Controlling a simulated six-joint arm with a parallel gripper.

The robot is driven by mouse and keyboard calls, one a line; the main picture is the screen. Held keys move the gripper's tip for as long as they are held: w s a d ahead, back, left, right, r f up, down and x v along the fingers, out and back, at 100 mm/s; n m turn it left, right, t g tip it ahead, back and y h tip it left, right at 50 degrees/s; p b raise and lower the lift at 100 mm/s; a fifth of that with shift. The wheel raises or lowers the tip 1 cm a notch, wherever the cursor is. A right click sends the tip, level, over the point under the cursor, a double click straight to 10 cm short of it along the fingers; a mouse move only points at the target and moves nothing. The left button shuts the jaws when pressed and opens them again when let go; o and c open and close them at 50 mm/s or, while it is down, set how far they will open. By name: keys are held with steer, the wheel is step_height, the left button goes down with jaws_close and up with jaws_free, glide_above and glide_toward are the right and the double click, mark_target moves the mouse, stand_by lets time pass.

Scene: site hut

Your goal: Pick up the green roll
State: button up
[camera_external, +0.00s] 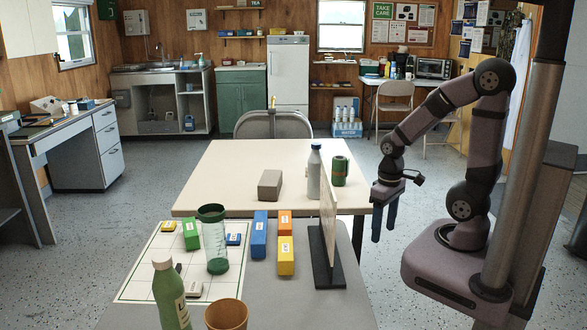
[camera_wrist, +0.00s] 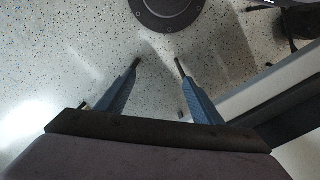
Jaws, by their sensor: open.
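The green roll (camera_external: 340,171) stands upright on the cream table (camera_external: 225,185), near its right side, with a reddish-brown patch on its side. The wrist view shows the open fingers (camera_wrist: 159,63) over the speckled floor (camera_wrist: 60,70); the roll is not in that view.
A grey-brown block (camera_external: 270,185) lies on the cream table. Several coloured boxes, a clear tumbler (camera_external: 214,240), a green bottle (camera_external: 168,295) and a brown cup (camera_external: 226,315) occupy the near table.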

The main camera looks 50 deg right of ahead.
steer(key=shift+d+f, duration=0.1)
steer(key=w+d+f+m+t+h+b, duration=0.1)
steer(key=w+d+f, duration=0.1)
steer(key=d+f, duration=0.35)
steer(key=w+d+f+m, duration=0.1)
steer(key=d+f, duration=0.1)
steer(key=d, duration=0.6)
steer(key=w+d+f+m+t+h+b, duration=0.1)
steer(key=w+d+f+m, duration=0.1)
steer(key=d+f, duration=0.35)
steer(key=w+d+r+n+t+h+p, duration=0.2)
steer(key=w+d+r+t+h+p, duration=0.3)
steer(key=d+r, duration=0.7)
steer(key=t+y+b, duration=0.3)
steer(key=t+b, duration=0.2)
steer(key=t, duration=0.6)
glide_toward(345, 161)
steer(key=x, duration=0.5)
steer(key=shift+w, duration=0.25)
steer(key=shift+p+x, duration=0.6)
steer(key=shift+x, duration=3.05)
steer(key=shift+f, duration=0.1)
steer(key=c, duration=1.2)
